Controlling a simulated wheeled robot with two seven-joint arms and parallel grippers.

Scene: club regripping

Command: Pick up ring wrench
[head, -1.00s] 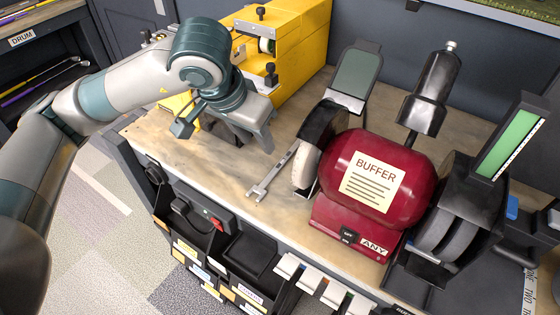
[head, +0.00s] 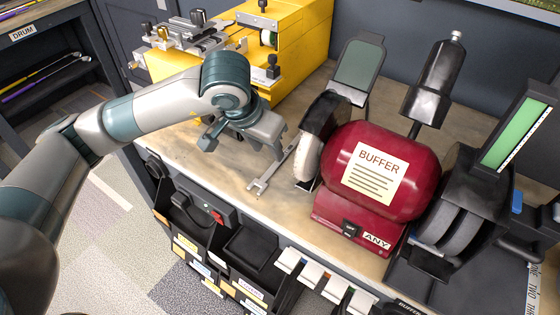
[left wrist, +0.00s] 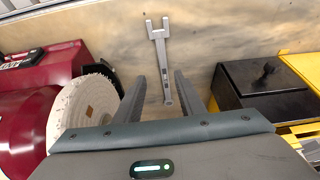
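The grey ring wrench (head: 271,177) lies on the wooden bench, left of the red buffer. Its forked end points to the bench's front edge in the head view; its far end is partly hidden behind my gripper. My left gripper (head: 262,148) is just above and beside it. In the left wrist view the wrench (left wrist: 160,55) lies lengthwise, with its narrow end between the two spread fingers of my left gripper (left wrist: 161,80). The gripper is open and empty. I cannot tell the exact height over the wrench. My right gripper is not in view.
The red buffer (head: 380,165) with its pale wheel (head: 308,158) stands close right of the wrench. A yellow machine (head: 290,50) stands behind. Labelled bins (head: 210,250) hang below the front edge. Bare bench lies left of the wrench.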

